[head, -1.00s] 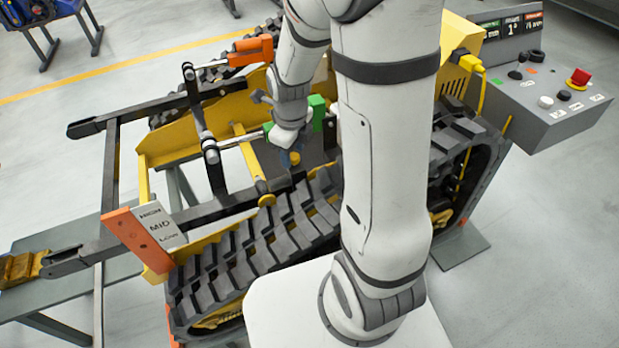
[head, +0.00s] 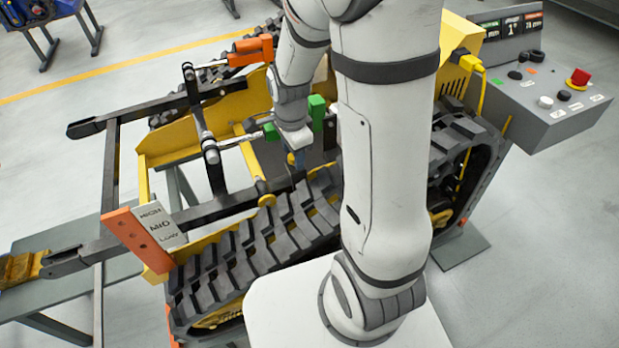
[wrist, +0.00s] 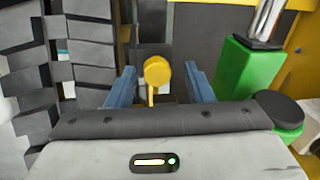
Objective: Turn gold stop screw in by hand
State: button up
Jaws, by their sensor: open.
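The gold stop screw (wrist: 158,70) shows in the wrist view as a round gold head with a thin gold piece pointing down from it. My gripper (head: 298,160) is open, pointing down beside the track in the head view. In the wrist view its two blue fingers stand on either side of the gold head, with a gap visible on both sides. Whether the head lies at fingertip depth I cannot tell. In the head view my wrist hides the screw.
A green block (wrist: 247,72) with a chrome rod and a dark round knob (wrist: 280,108) stands close right of my gripper in the wrist view. Dark track pads (wrist: 88,55) lie to the left. A grey control box (head: 550,105) stands at the right in the head view.

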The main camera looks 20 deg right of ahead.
jog(key=n, duration=0.8)
jog(key=shift+n, duration=0.4)
jog(key=n, duration=0.4)
jog(key=shift+n, duration=0.4)
jog(key=n, duration=0.4)
jog(key=shift+c, duration=0.4)
jog(key=c, duration=0.7)
jog(key=m, duration=0.7)
jog(key=shift+f, duration=0.1)
jog(key=shift+a+m, duration=0.1)
jog(key=shift+m, duration=1.3)
